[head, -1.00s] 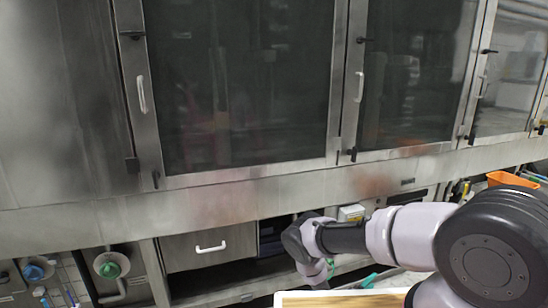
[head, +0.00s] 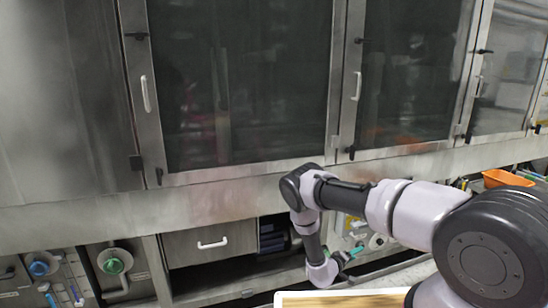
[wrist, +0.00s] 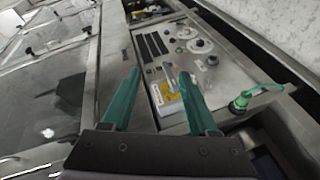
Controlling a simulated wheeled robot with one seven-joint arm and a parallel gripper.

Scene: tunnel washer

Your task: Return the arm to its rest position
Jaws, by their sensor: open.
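My arm (head: 415,208) reaches in from the right in the head view, its elbow raised in front of the washer and its forearm hanging down. Beyond the fingers is a grey panel (wrist: 145,47) with dark slots, round knobs and a yellow label.
The washer has large glass doors (head: 240,85) with white handles. Below are a drawer (head: 210,245), a green knob (head: 113,266) and a blue knob (head: 39,268). An orange bin (head: 507,179) stands at right. A wood-topped, white-edged board (head: 340,299) lies at the bottom.

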